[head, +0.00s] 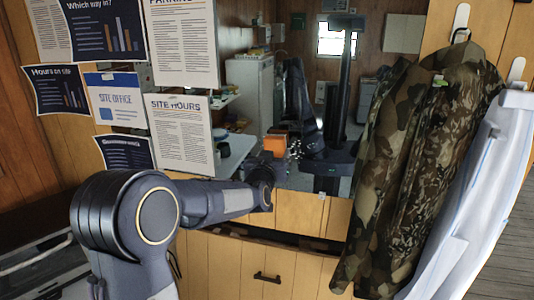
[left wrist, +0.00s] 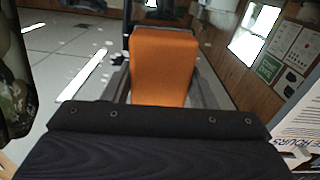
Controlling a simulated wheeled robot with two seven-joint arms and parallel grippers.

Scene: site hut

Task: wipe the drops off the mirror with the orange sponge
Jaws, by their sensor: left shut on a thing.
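The mirror (head: 243,105) stands upright on the wooden wall and reflects the hut and my own body. My left gripper (head: 268,162) reaches in front of its lower middle and is shut on the orange sponge (head: 275,143). In the left wrist view the sponge (left wrist: 165,65) sits upright between the two dark fingers, its broad face toward the camera. Small pale drops (head: 296,149) show just right of the sponge in the head view. Pale spots also show beside the sponge in the wrist view. I cannot tell whether the sponge touches the glass. My right gripper is not in view.
A camouflage jacket (head: 415,150) and a pale coat (head: 475,200) hang on hooks at the right, covering the mirror's right side. Paper notices (head: 180,128) overlap its left side. Wooden drawers (head: 255,262) stand below.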

